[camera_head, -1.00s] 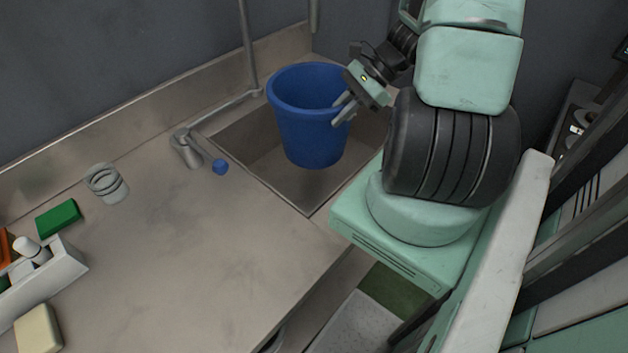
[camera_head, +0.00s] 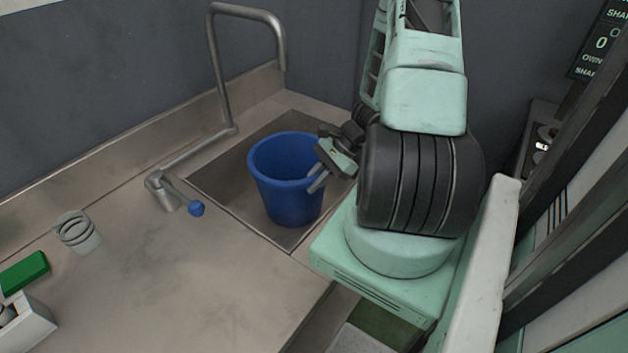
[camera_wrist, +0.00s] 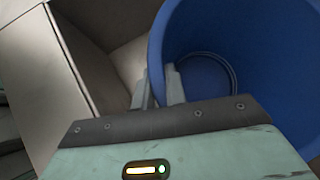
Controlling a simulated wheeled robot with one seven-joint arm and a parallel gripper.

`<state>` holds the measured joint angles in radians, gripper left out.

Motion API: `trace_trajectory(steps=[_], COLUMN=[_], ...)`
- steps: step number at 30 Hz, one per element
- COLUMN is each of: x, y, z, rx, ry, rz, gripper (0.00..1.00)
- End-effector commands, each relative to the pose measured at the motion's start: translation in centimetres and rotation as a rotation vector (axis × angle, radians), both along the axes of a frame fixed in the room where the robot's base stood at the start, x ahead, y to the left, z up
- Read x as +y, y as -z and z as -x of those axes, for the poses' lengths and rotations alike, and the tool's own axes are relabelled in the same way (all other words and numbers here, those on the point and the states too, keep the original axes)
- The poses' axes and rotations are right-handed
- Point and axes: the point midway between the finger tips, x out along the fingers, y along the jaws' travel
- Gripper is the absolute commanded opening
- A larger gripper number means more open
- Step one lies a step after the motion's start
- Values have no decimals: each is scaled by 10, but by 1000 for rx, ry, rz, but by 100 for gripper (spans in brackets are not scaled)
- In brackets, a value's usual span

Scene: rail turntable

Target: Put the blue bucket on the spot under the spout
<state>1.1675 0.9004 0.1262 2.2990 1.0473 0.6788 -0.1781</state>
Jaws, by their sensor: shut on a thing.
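The blue bucket (camera_head: 288,198) is upright in the sunken metal sink (camera_head: 222,186). I cannot tell whether its base touches the sink floor. My gripper (camera_head: 318,181) is at the bucket's right side, shut on its rim and wall. In the wrist view, one finger of my gripper (camera_wrist: 160,88) is inside the bucket (camera_wrist: 260,50) and the other outside. The bucket looks empty inside. The bent grey spout (camera_head: 281,55) rises behind the sink, its open end pointing down above the bucket's area. The spot itself is not visible.
A tap lever with a blue knob (camera_head: 196,208) stands left of the sink. A coiled grey spring-like thing (camera_head: 78,231), a green block (camera_head: 25,272) and a white caddy (camera_head: 28,325) are on the left counter. The counter (camera_head: 190,285) in front is clear.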

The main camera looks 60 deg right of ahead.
Motion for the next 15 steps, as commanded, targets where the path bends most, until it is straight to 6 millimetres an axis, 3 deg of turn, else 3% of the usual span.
trace_trajectory(steps=[11,12,13,15], x=[0,0,0,0], y=[5,3,3,3], z=[0,0,0,0], rx=[-2,-1,-1,-1], ry=[-2,-1,-1,-1], rz=[0,0,0,0], gripper=[0,24,32,35])
